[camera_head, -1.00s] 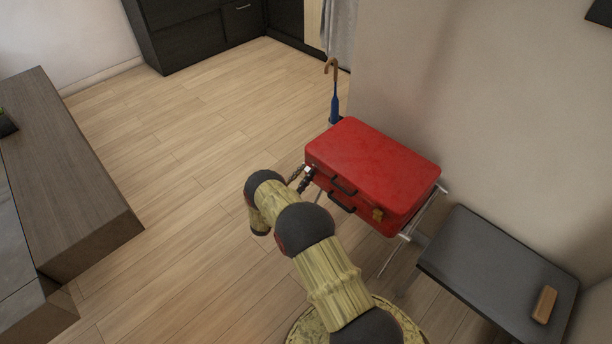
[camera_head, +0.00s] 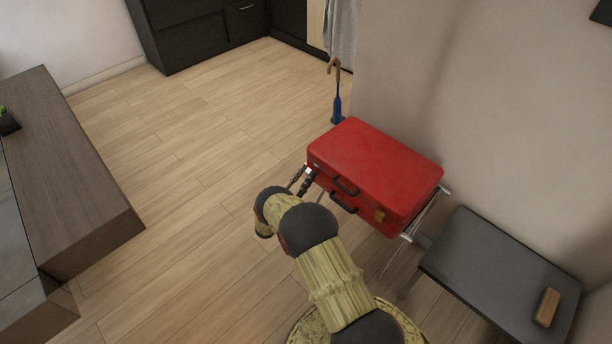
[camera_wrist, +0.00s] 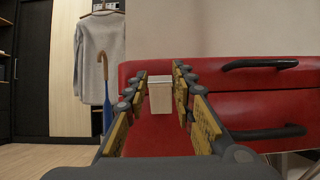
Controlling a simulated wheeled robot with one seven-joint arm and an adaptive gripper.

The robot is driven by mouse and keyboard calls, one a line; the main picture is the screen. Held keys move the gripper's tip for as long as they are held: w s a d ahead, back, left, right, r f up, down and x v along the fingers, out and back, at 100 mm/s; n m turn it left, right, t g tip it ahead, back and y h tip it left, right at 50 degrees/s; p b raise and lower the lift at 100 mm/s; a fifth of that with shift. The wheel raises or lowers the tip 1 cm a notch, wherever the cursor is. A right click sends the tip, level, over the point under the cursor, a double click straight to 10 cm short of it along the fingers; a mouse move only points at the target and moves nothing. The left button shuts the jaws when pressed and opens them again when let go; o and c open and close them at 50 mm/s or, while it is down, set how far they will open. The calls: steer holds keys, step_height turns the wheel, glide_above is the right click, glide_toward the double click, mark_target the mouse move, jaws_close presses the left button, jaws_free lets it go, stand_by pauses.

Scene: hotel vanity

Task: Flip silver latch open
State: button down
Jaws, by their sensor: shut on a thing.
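A red suitcase (camera_head: 375,170) lies flat on a metal stand beside the wall, its front facing my arm. The silver latch (camera_wrist: 160,94) is a pale, upright plate on the suitcase front, across the lid seam, in the wrist view. My gripper (camera_wrist: 161,80) has its fingers on either side of the latch and is shut on it. In the head view my gripper (camera_head: 303,182) is at the left end of the suitcase front, with the latch there small and partly hidden by the fingers. Whether the latch has lifted I cannot tell.
Black handles (camera_head: 345,202) stick out from the front, right of my gripper. A yellowish latch (camera_head: 380,215) is farther right. A blue umbrella (camera_head: 337,103) stands behind the suitcase. A dark bench (camera_head: 490,260) with a brown block (camera_head: 547,306) is at right. Floor to the left is clear.

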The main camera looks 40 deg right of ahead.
steer(key=c, duration=1.5)
jaws_free()
steer(key=shift+v, duration=6)
